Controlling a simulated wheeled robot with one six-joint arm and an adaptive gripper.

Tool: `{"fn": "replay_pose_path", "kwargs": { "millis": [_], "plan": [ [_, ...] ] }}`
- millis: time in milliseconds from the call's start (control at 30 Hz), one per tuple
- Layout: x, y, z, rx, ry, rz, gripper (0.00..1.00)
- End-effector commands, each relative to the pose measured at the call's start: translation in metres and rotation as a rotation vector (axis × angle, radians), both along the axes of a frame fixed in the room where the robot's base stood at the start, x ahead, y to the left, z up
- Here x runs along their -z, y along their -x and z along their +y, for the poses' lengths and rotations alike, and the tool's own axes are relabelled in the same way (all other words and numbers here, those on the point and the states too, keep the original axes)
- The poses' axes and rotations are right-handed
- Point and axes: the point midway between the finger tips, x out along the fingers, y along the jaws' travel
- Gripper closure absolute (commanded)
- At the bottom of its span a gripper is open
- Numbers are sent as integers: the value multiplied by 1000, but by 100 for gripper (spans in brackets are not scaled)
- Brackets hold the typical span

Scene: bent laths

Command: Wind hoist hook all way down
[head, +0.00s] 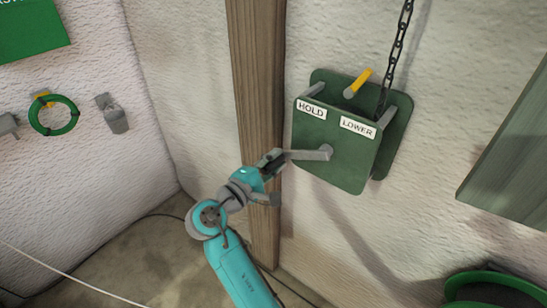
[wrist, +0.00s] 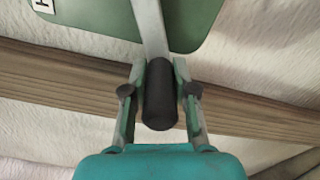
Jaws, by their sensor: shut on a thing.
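The green hoist box (head: 335,150) is mounted on the wall, with HOLD (head: 311,109) and LOWER (head: 357,127) labels. A yellow-tipped lever (head: 360,80) rises behind its front plate between the labels; I cannot tell which one it is set to. A chain (head: 400,40) runs from the box up out of view; the hook is not visible. The grey crank arm (head: 308,155) points left from its hub. My gripper (head: 273,158) is shut on the black crank handle (wrist: 159,98), with one finger on each side in the wrist view.
A wooden post (head: 258,90) stands just behind my gripper. A green ring (head: 53,115) and a grey fitting (head: 112,113) hang on the left wall. A wooden board (head: 510,160) juts in at right, above a green round object (head: 490,288). Cables lie on the floor.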

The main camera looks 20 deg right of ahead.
Motion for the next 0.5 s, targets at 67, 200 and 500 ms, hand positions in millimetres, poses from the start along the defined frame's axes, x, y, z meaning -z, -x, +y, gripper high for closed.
{"fn": "replay_pose_path", "kwargs": {
  "millis": [67, 200, 500],
  "plan": [
    [2, 0, 0, -2, 3, 7, 100],
    [2, 0, 0, -2, 5, 9, 100],
    [2, 0, 0, -1, 4, 8, 55]
  ]
}}
